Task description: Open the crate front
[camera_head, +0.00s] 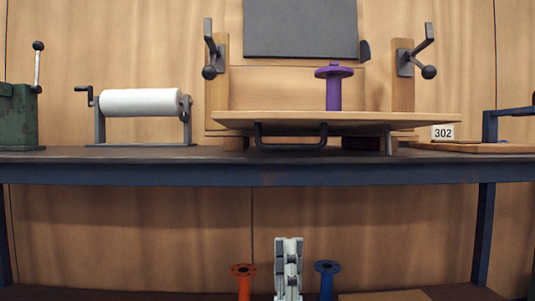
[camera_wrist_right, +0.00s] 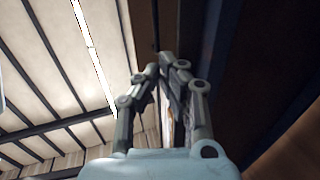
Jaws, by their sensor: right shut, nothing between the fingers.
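The crate (camera_head: 218,90) stands on the bench, with a wooden post and a dark latch lever at each side. Its front (camera_head: 235,119) is swung down and lies nearly flat, jutting toward me. The front's dark bar handle (camera_head: 290,147) hangs from its underside. A purple flanged pipe (camera_head: 334,92) stands upright behind the front's edge; its base is hidden. My right gripper (camera_head: 288,243) points up, below the bench top and apart from the front. It is shut and empty; its fingers also show in the right wrist view (camera_wrist_right: 166,62). My left gripper is not in view.
An orange flanged pipe (camera_head: 243,284) and a blue one (camera_head: 327,283) stand low on either side of my right gripper. The bench edge (camera_head: 150,172) runs above it. A white roll (camera_head: 140,102) on a stand and a "302" label (camera_head: 443,133) flank the crate.

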